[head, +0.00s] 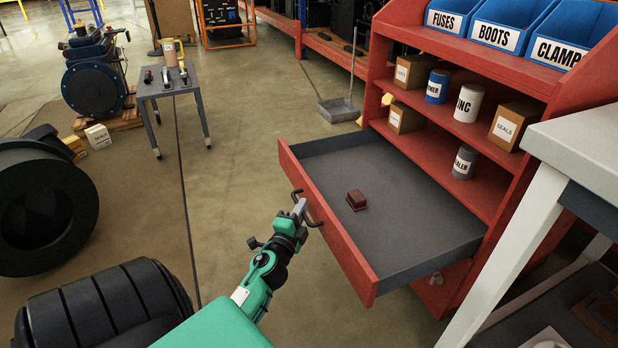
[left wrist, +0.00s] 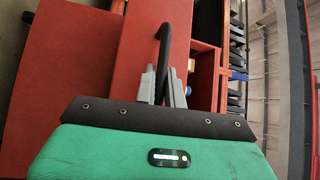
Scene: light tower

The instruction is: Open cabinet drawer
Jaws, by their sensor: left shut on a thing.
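The red cabinet (head: 452,170) stands at the right with its drawer (head: 420,180) pulled far out toward me. The drawer has a red front (head: 328,222) and a grey inside. A small dark red box (head: 356,200) lies on its floor. My left gripper (head: 299,207) is shut on the black drawer handle (head: 315,222) at the front. In the left wrist view the handle (left wrist: 164,45) runs between the two grey fingers (left wrist: 162,85), close to the red drawer front (left wrist: 125,60). My right gripper is not in view.
Shelves above the drawer hold cans and cardboard boxes, with blue bins (head: 500,25) on top. A white-topped table (head: 585,140) stands close at the right.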

